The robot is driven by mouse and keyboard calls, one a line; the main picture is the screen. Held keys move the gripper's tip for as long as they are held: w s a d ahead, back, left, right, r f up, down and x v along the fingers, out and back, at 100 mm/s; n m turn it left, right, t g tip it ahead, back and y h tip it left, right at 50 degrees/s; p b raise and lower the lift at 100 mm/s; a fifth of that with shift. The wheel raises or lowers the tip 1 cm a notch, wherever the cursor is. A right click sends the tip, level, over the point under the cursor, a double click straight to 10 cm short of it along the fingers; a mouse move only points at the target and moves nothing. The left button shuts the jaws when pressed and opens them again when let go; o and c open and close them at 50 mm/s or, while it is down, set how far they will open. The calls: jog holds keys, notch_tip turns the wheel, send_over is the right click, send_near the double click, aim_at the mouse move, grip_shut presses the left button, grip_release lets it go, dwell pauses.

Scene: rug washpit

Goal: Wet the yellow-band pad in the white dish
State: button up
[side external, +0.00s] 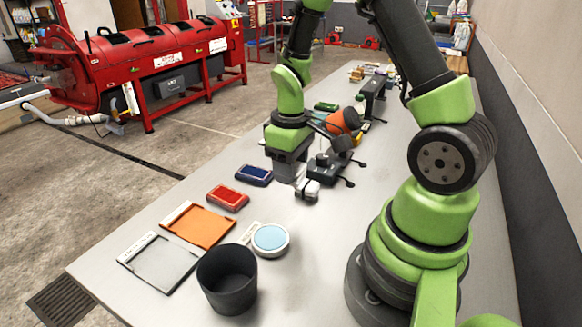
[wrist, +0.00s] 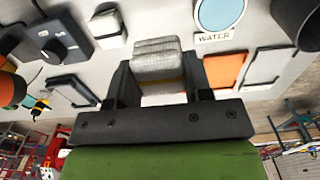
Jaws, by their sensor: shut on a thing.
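My gripper (wrist: 157,78) is shut on a pad (wrist: 158,52) in the wrist view. The pad has a grey, ribbed end, a yellow band and a white part between the fingers. In the side view my gripper (side external: 287,168) points down over the table, and the held pad cannot be made out clearly there. The white dish (side external: 287,246) holds light blue water and stands apart from my gripper, nearer the front of the table. In the wrist view the dish (wrist: 199,27) is at the top, beside a WATER label (wrist: 213,37).
A white block (wrist: 107,25) lies beside a black device with a dial (wrist: 55,43). A dark bin (side external: 228,283) stands close to the dish. An orange tray (side external: 198,225), a grey tray (side external: 160,263), a red case (side external: 228,198) and a navy case (side external: 254,175) line the left edge.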

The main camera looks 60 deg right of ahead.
jog(key=shift+c, duration=0.5)
send_near(270, 237)
jog(key=shift+f, duration=2.85)
jog(key=shift+f, duration=0.6)
jog(key=shift+r, duration=0.1)
notch_tip(270, 237, up, 7)
dwell(0.3)
dwell(0.3)
